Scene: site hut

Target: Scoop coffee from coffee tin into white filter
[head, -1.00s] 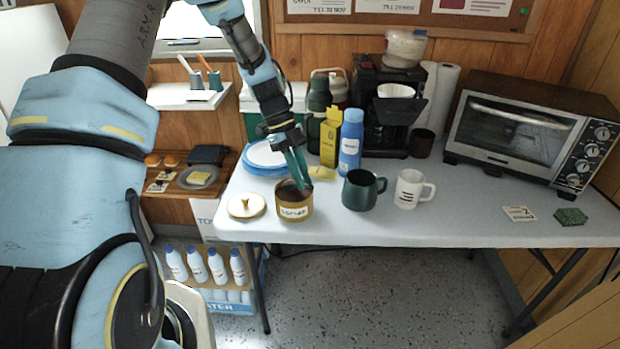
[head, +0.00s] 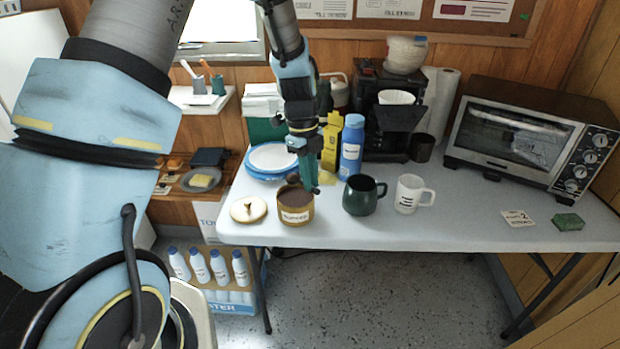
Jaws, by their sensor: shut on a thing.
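The coffee tin (head: 296,216), brown with a white label, stands open at the table's front left, dark coffee inside. My gripper (head: 312,188) points down just above the tin's right rim. It is shut on what looks like a small scoop (head: 293,179), whose brown rounded end shows over the tin's back rim. The gripper partly hides the scoop, and I cannot tell whether it holds coffee. The white filter (head: 396,97) sits in the black coffee maker (head: 371,85) at the back.
A green mug (head: 360,196) and a white mug (head: 409,194) stand right of the tin; its lid (head: 248,209) lies left. A blue bottle (head: 351,147) and yellow carton (head: 331,143) stand behind. A toaster oven (head: 532,135) fills the right. The front-right tabletop is mostly clear.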

